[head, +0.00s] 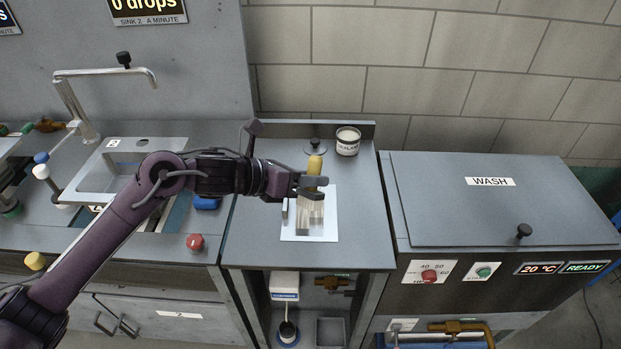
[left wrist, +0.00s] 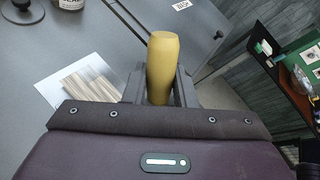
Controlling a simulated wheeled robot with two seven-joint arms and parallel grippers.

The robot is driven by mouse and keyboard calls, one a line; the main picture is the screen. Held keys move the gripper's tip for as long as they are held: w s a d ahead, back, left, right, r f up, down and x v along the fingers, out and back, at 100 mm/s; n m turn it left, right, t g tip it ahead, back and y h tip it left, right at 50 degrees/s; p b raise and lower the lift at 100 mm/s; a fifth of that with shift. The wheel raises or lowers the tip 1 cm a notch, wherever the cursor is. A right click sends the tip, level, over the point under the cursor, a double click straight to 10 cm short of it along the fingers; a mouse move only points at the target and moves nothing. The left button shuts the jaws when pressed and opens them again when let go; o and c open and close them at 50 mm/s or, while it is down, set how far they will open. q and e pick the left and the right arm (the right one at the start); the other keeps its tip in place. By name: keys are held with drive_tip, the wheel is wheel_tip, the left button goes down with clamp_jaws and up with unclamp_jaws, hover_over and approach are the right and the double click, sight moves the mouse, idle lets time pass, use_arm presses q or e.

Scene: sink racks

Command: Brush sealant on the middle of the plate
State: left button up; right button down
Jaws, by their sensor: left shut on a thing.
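My left gripper (head: 310,184) is shut on the yellow handle of a brush (head: 315,165). The handle also stands between the fingers in the left wrist view (left wrist: 162,62). In the head view the pale bristles (head: 311,213) hang below the gripper over the white plate (head: 288,232). The bristles also show over the plate (left wrist: 48,92) in the left wrist view. I cannot tell whether they touch it. A tin labelled as sealant (head: 347,141) stands behind the plate on the grey counter. My right gripper is not in view.
The grey counter (head: 255,240) around the plate is mostly clear. A black knob (head: 315,142) stands behind the plate. A sink with a tall tap (head: 75,100) is at the left. The closed WASH lid (head: 470,215) is at the right.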

use_arm(q)
drive_tip(key=shift+d, duration=0.1)
idle(0.4)
drive_tip(key=shift+w+d+f+m+b, duration=0.1)
drive_tip(key=shift+d+f+m+b, duration=0.25)
drive_tip(key=shift+d+b, duration=0.2)
drive_tip(key=shift+w+d+f+m+g+y+b, duration=0.15)
drive_tip(key=shift+d+f+m+g+y+b, duration=0.15)
drive_tip(key=shift+d+m+g, duration=0.25)
drive_tip(key=shift+r, duration=0.1)
